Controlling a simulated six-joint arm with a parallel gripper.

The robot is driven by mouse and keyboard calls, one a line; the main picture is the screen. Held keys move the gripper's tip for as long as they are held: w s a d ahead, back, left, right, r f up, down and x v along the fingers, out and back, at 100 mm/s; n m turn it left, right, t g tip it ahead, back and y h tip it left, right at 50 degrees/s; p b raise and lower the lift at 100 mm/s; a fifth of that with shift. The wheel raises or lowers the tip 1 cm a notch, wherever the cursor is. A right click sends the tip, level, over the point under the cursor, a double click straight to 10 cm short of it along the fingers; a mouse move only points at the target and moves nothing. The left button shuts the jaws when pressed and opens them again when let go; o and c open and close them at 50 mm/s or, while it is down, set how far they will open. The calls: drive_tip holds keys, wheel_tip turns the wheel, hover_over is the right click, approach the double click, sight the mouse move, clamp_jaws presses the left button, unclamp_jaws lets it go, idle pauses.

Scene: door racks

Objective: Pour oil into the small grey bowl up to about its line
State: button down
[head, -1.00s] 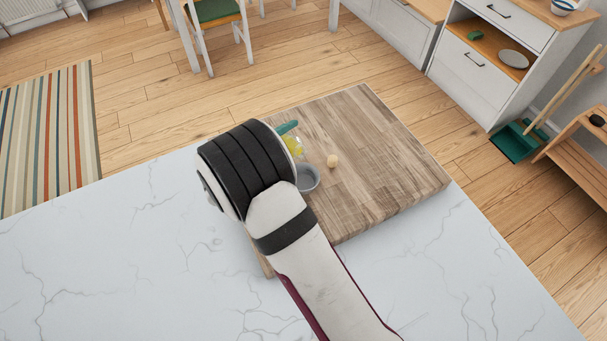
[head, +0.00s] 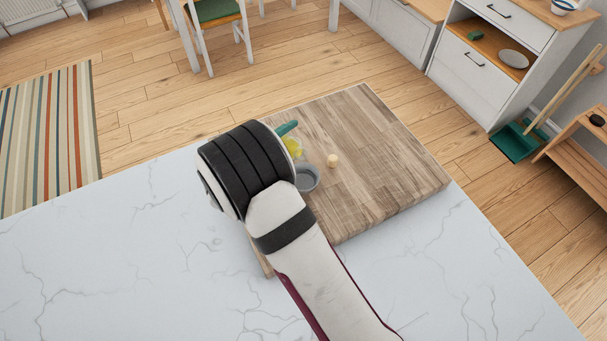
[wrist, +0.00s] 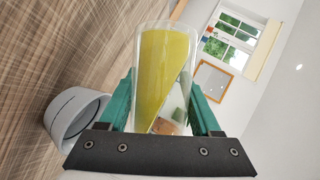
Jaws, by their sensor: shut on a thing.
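My gripper (wrist: 163,88) is shut on a clear glass holding yellow oil (wrist: 162,65), with a green finger on each side. The glass is tilted, and the oil's surface runs as a slant across it. The glass and oil show partly in the head view (head: 293,147), beside a green finger (head: 287,128), with my wrist hiding the rest. The small grey bowl (head: 308,178) stands on the wooden board close to the glass. In the wrist view the bowl (wrist: 72,118) is left of the glass, with a dark line on its wall. I see no stream of oil; the bowl's bottom is hidden.
The wooden board (head: 385,155) lies on the white marble worktop (head: 130,255). A small pale round piece (head: 333,160) sits on the board just right of the bowl. The board's right side is clear.

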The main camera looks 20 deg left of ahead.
drive_tip(key=shift+w+a+f+m+t+y+p, duration=0.1)
drive_tip(key=shift+a+f+m+t+y+p, duration=0.15)
drive_tip(key=shift+f+m, duration=0.2)
drive_tip(key=shift+w+a+f+m+t+y+p, duration=0.1)
drive_tip(key=shift+f+m+t+y, duration=0.2)
drive_tip(key=shift+f, duration=0.2)
idle(2.5)
drive_tip(key=shift+r+m+p, duration=0.35)
drive_tip(key=shift+p, duration=0.15)
idle(1.5)
